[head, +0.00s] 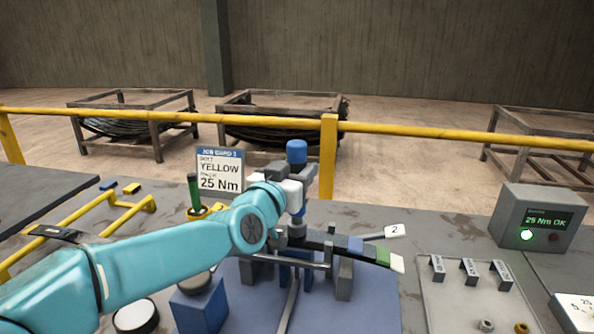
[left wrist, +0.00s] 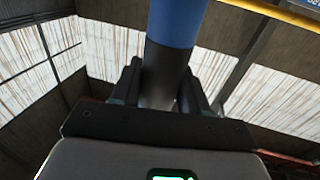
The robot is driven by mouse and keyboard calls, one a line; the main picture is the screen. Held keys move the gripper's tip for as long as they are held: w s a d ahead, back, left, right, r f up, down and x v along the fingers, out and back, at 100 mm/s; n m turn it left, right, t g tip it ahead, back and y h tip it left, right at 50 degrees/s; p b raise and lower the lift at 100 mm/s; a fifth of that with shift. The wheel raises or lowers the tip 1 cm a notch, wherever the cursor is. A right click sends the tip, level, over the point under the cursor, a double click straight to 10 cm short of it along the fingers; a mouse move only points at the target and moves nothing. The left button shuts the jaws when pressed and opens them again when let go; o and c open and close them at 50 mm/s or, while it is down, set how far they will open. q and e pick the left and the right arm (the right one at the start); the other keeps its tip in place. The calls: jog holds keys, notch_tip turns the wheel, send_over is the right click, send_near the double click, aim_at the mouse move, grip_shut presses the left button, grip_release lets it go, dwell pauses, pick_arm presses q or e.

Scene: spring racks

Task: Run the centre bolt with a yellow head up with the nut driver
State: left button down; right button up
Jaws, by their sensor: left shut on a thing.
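The nut driver (head: 297,152) has a blue top and a dark grey body. It stands upright over the leaf spring stack (head: 345,247), with its lower end at the stack's top by the clamp. My left gripper (head: 296,190) is shut on the driver. In the left wrist view the driver (left wrist: 175,40) runs between the two dark fingers of my left gripper (left wrist: 165,90). The yellow-headed centre bolt does not show; the driver and my arm cover that area. The controller (head: 545,222) reads 25 Nm OK, with its green lamp lit. My right gripper is not in view.
The job card (head: 220,172) reads YELLOW, 25 Nm. A green-handled tool (head: 194,190) stands in a yellow ring behind my arm. A tray (head: 450,300) with several labelled holders lies at right. A yellow rail (head: 430,130) runs behind the bench.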

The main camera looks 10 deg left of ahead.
aim_at(297, 142)
pick_arm(q)
jog(key=shift+d+f, duration=0.1)
jog(key=shift+f, duration=0.15)
jog(key=shift+w+r+p, duration=0.15)
jog(key=shift+r+p, duration=0.75)
notch_tip(297, 142, up, 2)
jog(key=shift+r+p, duration=0.1)
jog(key=shift+p, duration=0.75)
jog(key=shift+r+p, duration=1.5)
jog(key=shift+r, duration=0.3)
jog(key=shift+f, duration=0.1)
